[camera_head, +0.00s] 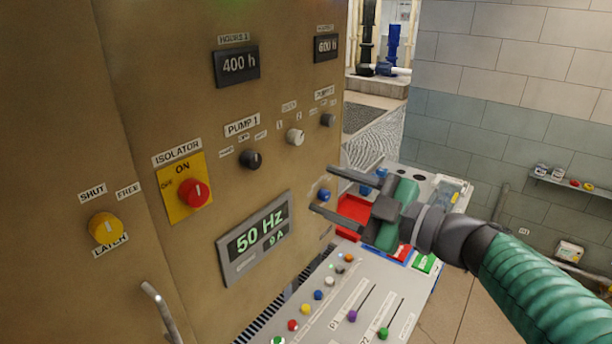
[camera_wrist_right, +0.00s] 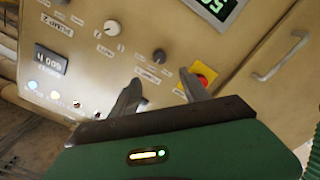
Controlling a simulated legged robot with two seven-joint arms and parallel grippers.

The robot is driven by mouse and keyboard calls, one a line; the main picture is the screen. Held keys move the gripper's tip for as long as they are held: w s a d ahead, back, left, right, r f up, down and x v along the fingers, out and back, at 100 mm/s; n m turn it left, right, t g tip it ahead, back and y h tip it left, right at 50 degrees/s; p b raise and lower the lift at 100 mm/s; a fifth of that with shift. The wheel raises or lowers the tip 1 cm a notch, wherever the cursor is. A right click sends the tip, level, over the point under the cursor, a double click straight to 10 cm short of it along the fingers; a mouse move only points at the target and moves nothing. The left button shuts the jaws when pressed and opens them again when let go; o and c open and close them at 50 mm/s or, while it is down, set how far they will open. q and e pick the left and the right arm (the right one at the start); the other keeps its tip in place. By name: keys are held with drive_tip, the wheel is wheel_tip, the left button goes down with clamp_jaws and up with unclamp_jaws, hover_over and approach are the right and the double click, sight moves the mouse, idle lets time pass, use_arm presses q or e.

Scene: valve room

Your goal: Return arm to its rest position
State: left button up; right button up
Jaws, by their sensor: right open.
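My right gripper (camera_head: 320,189) reaches in from the right in the head view, its two fingers apart and nothing between them. It hangs in front of the tan control cabinet (camera_head: 130,130) and above the sloped console. In the right wrist view the open fingers (camera_wrist_right: 165,92) point toward the cabinet, with a gap between them. The red isolator knob (camera_head: 194,193) on its yellow plate lies to the left of the gripper in the head view. My left gripper is not in either view.
A console (camera_head: 330,290) with coloured buttons and sliders lies below the gripper. The cabinet carries a display (camera_head: 262,240) reading 50 Hz, a yellow latch knob (camera_head: 105,228) and a metal handle (camera_head: 160,312). A shelf (camera_head: 575,183) is on the right wall. Open floor (camera_head: 465,300) shows right of the console.

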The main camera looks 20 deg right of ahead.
drive_tip(key=w+d+f+m+g+h+b, duration=0.15)
drive_tip(key=f+m+h, duration=0.4)
drive_tip(key=f, duration=0.55)
drive_tip(key=w+d+f+m+g+h, duration=0.1)
drive_tip(key=w+d+f+m+h, duration=0.2)
drive_tip(key=f+m+h, duration=0.55)
drive_tip(key=s+a+f+g+y, duration=0.1)
drive_tip(key=s+a+f+g, duration=0.1)
drive_tip(key=s+f, duration=0.4)
drive_tip(key=s+a+f+m+g+y, duration=0.1)
drive_tip(key=s+a+f+g, duration=0.1)
drive_tip(key=s+f+g, duration=0.2)
drive_tip(key=s+a+f+g+y, duration=0.2)
drive_tip(key=s+f, duration=0.6)
drive_tip(key=f, duration=0.4)
drive_tip(key=shift+s+a+f+m+g, duration=0.15)
drive_tip(key=shift+a+g, duration=0.1)
drive_tip(key=shift+g, duration=0.25)
drive_tip(key=shift+s+a+r+m+g, duration=0.1)
drive_tip(key=shift+a+m+g, duration=0.1)
drive_tip(key=shift+g, duration=0.25)
